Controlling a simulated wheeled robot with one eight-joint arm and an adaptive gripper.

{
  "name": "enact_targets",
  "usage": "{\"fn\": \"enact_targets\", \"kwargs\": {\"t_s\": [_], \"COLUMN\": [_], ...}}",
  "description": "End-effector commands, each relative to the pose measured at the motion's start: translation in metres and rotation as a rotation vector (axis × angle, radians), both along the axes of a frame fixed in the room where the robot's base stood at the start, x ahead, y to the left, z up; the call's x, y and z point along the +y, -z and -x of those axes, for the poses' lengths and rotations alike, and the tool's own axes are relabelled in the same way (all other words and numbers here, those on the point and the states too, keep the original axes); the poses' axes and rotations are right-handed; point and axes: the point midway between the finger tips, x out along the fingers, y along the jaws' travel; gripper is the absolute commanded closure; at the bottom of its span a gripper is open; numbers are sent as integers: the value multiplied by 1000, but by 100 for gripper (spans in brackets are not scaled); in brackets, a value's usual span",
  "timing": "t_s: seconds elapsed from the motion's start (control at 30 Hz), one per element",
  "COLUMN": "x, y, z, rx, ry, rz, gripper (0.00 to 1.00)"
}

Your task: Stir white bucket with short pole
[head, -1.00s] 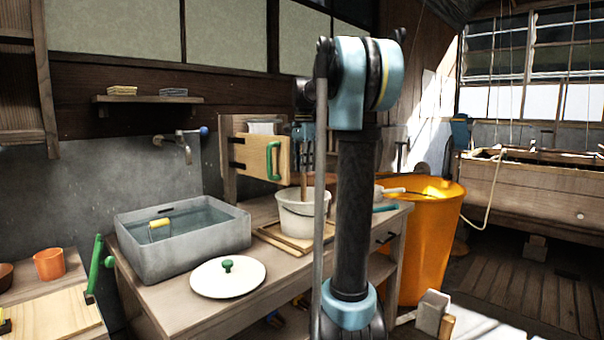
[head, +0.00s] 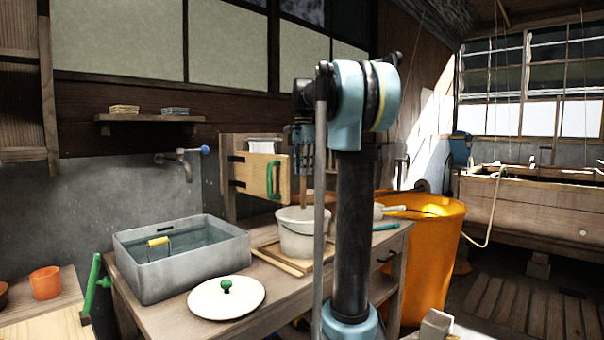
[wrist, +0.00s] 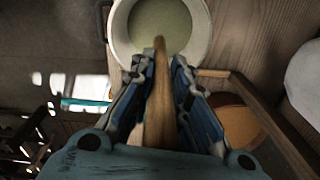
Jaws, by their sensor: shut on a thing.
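The white bucket (head: 298,242) stands on a wooden board on the table, partly hidden by my arm in the head view. In the wrist view its round rim (wrist: 116,40) encloses a pale greenish content. My gripper (head: 303,150) is above the bucket, fingers pointing down. In the wrist view my gripper (wrist: 158,80) is shut on the short wooden pole (wrist: 158,110). The pole's far end reaches over the rim into the bucket opening. The pole (head: 303,192) also shows between gripper and bucket in the head view. I cannot tell how deep its tip is.
A grey basin (head: 180,280) of water and a white lid with a green knob (head: 226,298) are left of the bucket. A large orange tub (head: 430,265) stands right, beyond the table. A wooden panel with a green handle (head: 262,178) is behind the bucket.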

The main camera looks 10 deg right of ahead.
Motion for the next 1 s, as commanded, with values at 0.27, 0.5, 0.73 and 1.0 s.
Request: {"fn": "enact_targets", "kwargs": {"t_s": [0.27, 0.5, 0.73, 1.0], "x": [0, 0, 0, 0], "y": [0, -3, -20, -42], "z": [0, 0, 0, 0], "rx": [0, 0, 0, 0], "ry": [0, 0, 0, 0], "rz": [0, 0, 0, 0], "gripper": [100, 100, 100, 100]}}
